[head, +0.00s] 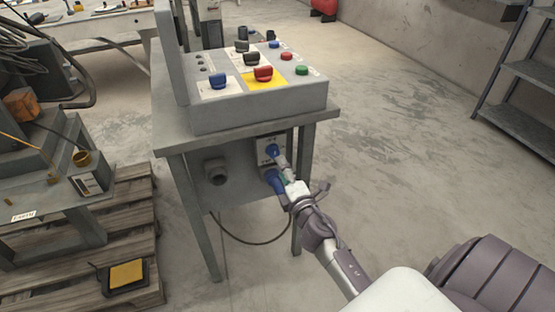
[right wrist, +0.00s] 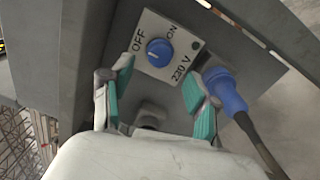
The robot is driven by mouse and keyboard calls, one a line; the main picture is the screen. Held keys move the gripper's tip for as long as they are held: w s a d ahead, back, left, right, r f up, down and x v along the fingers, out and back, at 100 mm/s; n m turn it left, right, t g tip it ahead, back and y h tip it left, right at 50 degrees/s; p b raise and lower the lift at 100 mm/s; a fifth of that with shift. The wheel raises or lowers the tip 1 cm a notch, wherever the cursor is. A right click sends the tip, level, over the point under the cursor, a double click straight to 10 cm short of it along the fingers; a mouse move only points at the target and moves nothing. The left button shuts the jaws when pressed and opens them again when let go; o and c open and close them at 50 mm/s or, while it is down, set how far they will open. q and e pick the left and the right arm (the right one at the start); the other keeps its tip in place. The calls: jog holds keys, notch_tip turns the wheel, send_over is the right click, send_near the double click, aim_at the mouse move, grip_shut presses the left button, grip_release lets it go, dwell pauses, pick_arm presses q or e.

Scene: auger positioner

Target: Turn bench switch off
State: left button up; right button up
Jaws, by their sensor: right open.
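The bench switch is a round blue knob (right wrist: 159,52) on a white plate (right wrist: 184,42) marked OFF, ON and 230 V in the right wrist view. In the head view the knob (head: 272,151) is on the panel under the bench top. The exact direction of its pointer is hard to make out. My right gripper (right wrist: 160,75) is open, with its teal-padded fingertips to either side of the knob's lower side and nothing between them. In the head view the right gripper (head: 286,174) is close in front of the switch panel. My left gripper is not in view.
A blue plug (right wrist: 224,90) with a dark cable sits right beside my right finger; it also shows in the head view (head: 274,182). A control box (head: 262,115) with coloured knobs stands on the grey bench (head: 172,140). The floor to the right is clear.

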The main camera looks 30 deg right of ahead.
jog(key=shift+v, duration=2.8)
